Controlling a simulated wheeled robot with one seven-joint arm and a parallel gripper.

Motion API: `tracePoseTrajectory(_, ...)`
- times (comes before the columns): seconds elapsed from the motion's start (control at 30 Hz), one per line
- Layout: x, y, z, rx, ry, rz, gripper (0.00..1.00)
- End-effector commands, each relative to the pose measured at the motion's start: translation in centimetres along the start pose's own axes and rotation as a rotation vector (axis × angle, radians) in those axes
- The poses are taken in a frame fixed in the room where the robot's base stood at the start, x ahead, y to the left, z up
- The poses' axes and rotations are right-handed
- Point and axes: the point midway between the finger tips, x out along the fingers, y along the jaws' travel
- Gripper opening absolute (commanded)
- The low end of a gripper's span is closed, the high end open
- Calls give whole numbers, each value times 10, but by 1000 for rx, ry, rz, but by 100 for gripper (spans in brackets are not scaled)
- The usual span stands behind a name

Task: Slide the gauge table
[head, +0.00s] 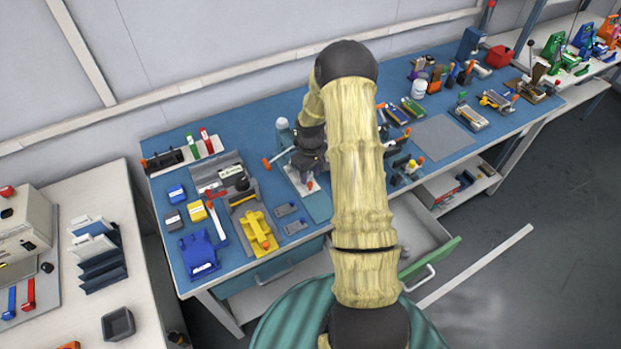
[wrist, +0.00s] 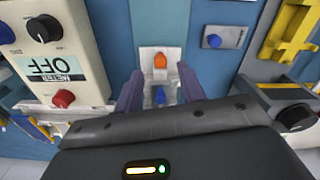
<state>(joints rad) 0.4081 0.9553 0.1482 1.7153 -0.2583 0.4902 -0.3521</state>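A pale plate (wrist: 172,54) with an orange knob (wrist: 160,61) and a blue knob (wrist: 160,96) lies ahead of my gripper in the wrist view; it looks like the gauge table, but no label shows. My gripper (wrist: 160,87) has its two dark fingers apart, one on each side of the blue knob, with a visible gap. I cannot tell whether either finger touches anything. In the head view my gripper (head: 309,172) is low over the blue bench, and the orange knob (head: 310,185) shows just below it. My arm hides the area to its right.
A cream meter box (wrist: 75,25) marked OFF, with black and red knobs, stands close to the left in the wrist view. A grey block with a blue button (wrist: 224,38) and a yellow fixture (wrist: 290,32) are to the right. A drawer (head: 425,240) is open.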

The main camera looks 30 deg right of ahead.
Motion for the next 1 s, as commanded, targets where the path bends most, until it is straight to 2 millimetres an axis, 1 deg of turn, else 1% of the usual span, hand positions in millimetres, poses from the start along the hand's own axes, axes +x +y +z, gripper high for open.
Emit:
tracePoseTrajectory(0.03, 8, -1, 1, 0, -4, -2, 40)
tracePoseTrajectory(0.1, 18, 0, 0, 1, -2, -1, 40)
tracePoseTrajectory(0.23, 31, 0, 0, 1, -1, 0, 40)
tracePoseTrajectory(0.37, 36, 0, 0, 0, 0, 1, 40)
tracePoseTrajectory(0.57, 36, 0, 0, 0, 0, 1, 40)
tracePoseTrajectory(0.6, 36, 0, 0, 0, 0, 1, 38)
tracePoseTrajectory(0.8, 36, 0, 0, 0, 0, 1, 0)
tracePoseTrajectory(1.0, 36, 0, 0, 1, 0, 1, 0)
